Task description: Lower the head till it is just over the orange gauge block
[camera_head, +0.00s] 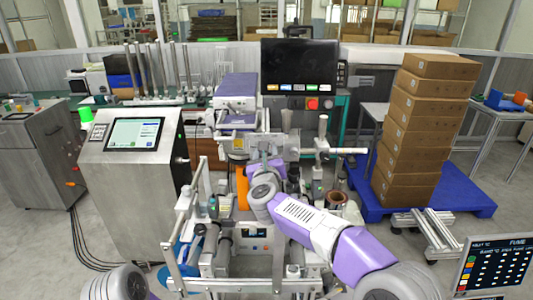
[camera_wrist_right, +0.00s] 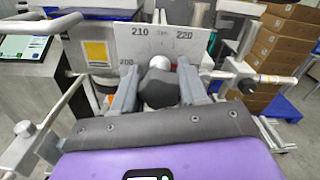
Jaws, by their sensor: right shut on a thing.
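An orange upright piece (camera_head: 242,187), which looks like the gauge block, stands in the machine left of my right wrist in the head view. Grey machine parts with a yellow label (camera_head: 238,141) are above it; I cannot tell which part is the head, nor the gap. My right gripper (camera_head: 266,153) is at the middle of the machine. In the wrist view its fingers (camera_wrist_right: 160,78) are shut on a dark grey knob (camera_wrist_right: 159,89). Behind the knob is a pale scale plate (camera_wrist_right: 155,42) marked 200, 210 and 220. A silver and red tip (camera_wrist_right: 187,62) shows beside the knob. My left gripper is out of view.
A control cabinet (camera_head: 128,190) with a screen stands left. Boxes (camera_head: 421,130) are stacked on a blue pallet (camera_head: 458,198) at right. A post with a cross arm (camera_head: 323,150) stands right of my gripper. Machine rails (camera_head: 192,215) rise at front left.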

